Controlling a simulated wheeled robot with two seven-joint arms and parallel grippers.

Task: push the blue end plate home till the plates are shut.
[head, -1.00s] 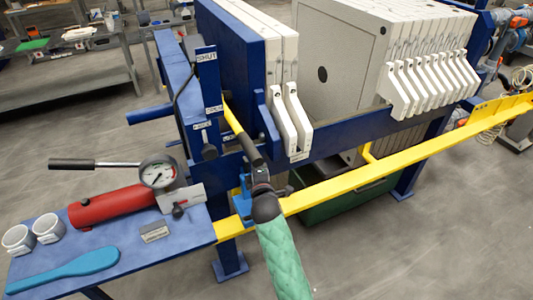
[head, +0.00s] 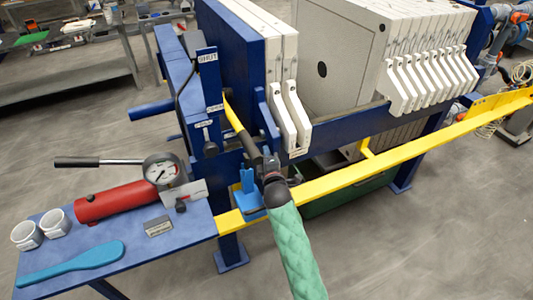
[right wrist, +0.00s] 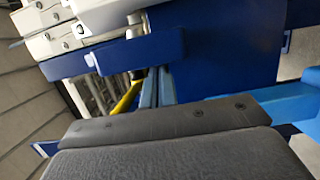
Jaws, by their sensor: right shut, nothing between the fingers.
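The blue end plate (head: 237,50) stands upright at the left of the press in the head view, against two white plates (head: 285,50). To their right is a gap, then the upright pack of white plates (head: 345,55). My right gripper (head: 264,160) is shut and empty, below and in front of the end plate, near the black end of a yellow lever. I cannot tell if it touches the lever. The right wrist view shows white plate handles (right wrist: 95,15) at upper left and blue press parts (right wrist: 220,45). My left gripper is out of view.
A yellow rail (head: 400,155) runs along the front, with a light-blue bracket (head: 247,190) near its left end. A blue side shelf (head: 185,235) holds a red cylinder (head: 115,202), a gauge (head: 163,170), two white cups and a blue paddle (head: 70,265). Floor at lower right is clear.

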